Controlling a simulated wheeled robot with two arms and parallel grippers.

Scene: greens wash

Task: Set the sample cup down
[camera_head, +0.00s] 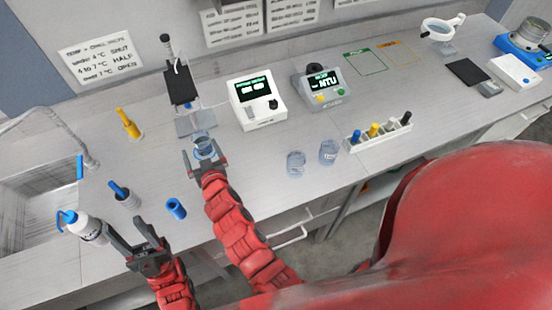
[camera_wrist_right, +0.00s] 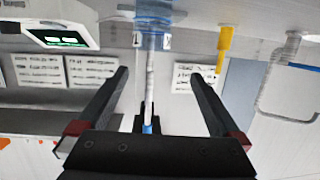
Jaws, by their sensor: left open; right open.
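A clear bluish sample cup (camera_head: 204,145) stands upright at the front of the probe stand (camera_head: 190,123). My right gripper (camera_head: 204,158) is open, its fingers apart on either side of the cup's near side. In the right wrist view the picture is upside down; the cup (camera_wrist_right: 154,20) shows at the top, beyond the open fingertips (camera_wrist_right: 158,73), and a thin probe with a blue end (camera_wrist_right: 149,100) shows between the fingers. I cannot tell whether a finger touches the cup. My left gripper (camera_head: 124,224) is open and empty, near the white bottle.
Two clear cups (camera_head: 296,164) (camera_head: 328,152) stand to the right. Behind are a white meter (camera_head: 257,100) and a grey NTU meter (camera_head: 321,90). A white bottle (camera_head: 88,228), blue tube (camera_head: 176,208) and sink (camera_head: 35,170) are left. A vial rack (camera_head: 380,134) stands right.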

